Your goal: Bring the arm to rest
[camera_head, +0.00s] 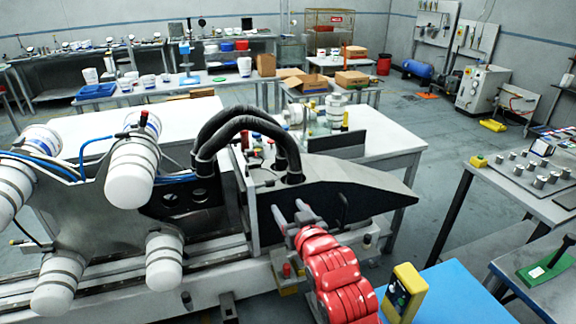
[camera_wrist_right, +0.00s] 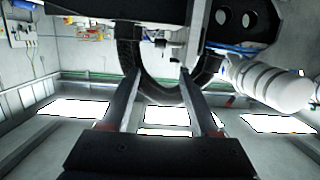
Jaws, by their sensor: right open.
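My right arm is red and comes in from the bottom of the head view. Its grey gripper (camera_head: 288,214) is open, and I see nothing between its fingers. It is in front of the black pointed panel (camera_head: 345,190) of the machine; I cannot tell whether they touch. In the right wrist view the two fingers of the right gripper (camera_wrist_right: 158,78) are spread apart, with a black curved hose (camera_wrist_right: 129,50) and machine parts beyond them. That view looks turned over, with bright ceiling lights low in it. My left gripper is not in view.
The machine with white rollers (camera_head: 132,172) fills the left. A yellow box-shaped device (camera_head: 405,290) is just right of my arm, beside a blue surface (camera_head: 455,295). A white table (camera_head: 385,135) stands behind the panel. A bench with metal knobs (camera_head: 545,185) is at the right.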

